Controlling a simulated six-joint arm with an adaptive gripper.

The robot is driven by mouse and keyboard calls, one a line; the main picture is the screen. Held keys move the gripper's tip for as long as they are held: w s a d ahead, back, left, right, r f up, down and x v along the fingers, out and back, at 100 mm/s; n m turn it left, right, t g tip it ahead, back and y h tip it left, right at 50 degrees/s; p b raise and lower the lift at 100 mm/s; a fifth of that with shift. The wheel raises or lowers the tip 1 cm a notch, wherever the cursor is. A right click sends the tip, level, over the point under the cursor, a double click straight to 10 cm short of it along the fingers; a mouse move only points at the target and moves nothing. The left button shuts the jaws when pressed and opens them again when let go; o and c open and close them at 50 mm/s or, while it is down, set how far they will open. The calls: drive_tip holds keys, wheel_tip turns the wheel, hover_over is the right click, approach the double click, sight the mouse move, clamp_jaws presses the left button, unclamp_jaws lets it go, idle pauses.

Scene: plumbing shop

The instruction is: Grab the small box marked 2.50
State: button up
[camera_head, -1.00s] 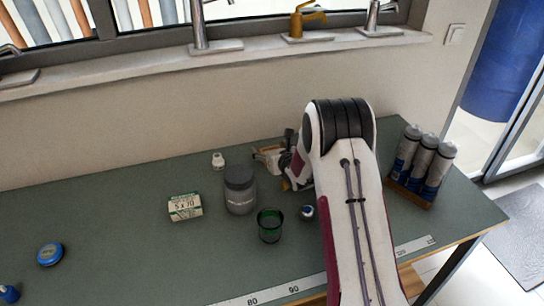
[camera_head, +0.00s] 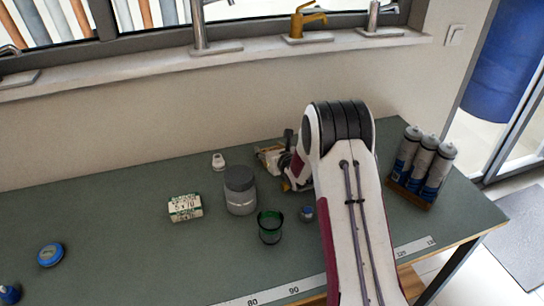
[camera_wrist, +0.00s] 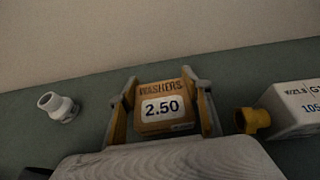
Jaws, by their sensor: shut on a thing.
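The small box marked 2.50 (camera_wrist: 163,90) is orange-brown with a white label and the word WASHERS. It sits between the two fingers of my gripper (camera_wrist: 163,103) in the wrist view, with a finger against each side. My gripper is shut on it. In the head view my arm hides most of the gripper and the box; I cannot tell there how high the box is held.
A white fitting (camera_wrist: 58,106) lies left of the box, and a white carton (camera_wrist: 296,108) with a yellow fitting (camera_wrist: 252,121) is right. Cartridges (camera_head: 424,165) stand right.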

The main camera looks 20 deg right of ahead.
sight(270, 149)
drive_tip(key=shift+r, duration=0.15)
drive_tip(key=shift+r, duration=4.9)
